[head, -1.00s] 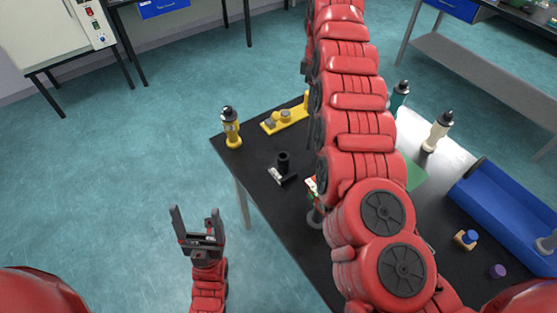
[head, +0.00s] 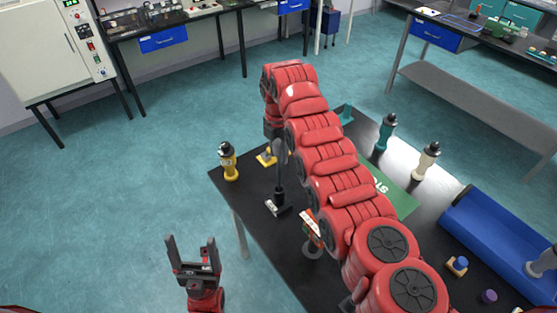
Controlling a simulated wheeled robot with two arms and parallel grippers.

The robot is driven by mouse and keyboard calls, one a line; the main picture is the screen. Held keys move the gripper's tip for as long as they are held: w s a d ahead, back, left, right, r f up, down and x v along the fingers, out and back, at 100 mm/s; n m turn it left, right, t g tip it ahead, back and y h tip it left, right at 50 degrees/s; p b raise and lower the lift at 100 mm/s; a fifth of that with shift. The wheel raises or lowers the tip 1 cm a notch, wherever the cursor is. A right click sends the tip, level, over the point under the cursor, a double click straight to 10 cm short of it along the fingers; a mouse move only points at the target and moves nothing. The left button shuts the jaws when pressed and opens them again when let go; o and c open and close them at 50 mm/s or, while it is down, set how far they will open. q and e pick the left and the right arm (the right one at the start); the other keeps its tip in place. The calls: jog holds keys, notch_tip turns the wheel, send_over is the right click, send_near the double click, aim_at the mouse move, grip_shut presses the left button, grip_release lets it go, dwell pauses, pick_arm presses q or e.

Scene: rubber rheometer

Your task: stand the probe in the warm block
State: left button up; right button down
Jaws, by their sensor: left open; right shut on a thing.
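My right arm reaches over the table and bends down at its far end. Its dark gripper (head: 273,130) is seen from behind, with its fingertips mostly hidden. It is shut on a slim dark-grey upright piece, which looks like the probe (head: 280,152). Below it on the table stands a small black holder with a white label (head: 278,206), perhaps the warm block. The probe lines up above or in it; I cannot tell whether they touch. My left gripper (head: 193,246) is open and empty, off the table's left edge.
A yellow bottle (head: 228,163) stands at the table's left corner. A yellow fixture (head: 266,157) is partly hidden behind the probe. Teal (head: 387,133) and cream (head: 428,160) bottles, a green mat (head: 398,198) and a blue tray (head: 500,240) lie to the right.

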aim_at(278, 162)
notch_tip(278, 162, down, 3)
jog(key=shift+s+f+p, duration=0.1)
jog(key=shift+s+p, duration=0.05)
jog(key=shift+p, duration=0.75)
jog(key=shift+f, duration=0.5)
jog(key=shift+f+b, duration=0.15)
jog(key=shift+b, duration=0.2)
jog(key=shift+c, duration=2.3)
grip_release()
jog(key=shift+r, duration=0.25)
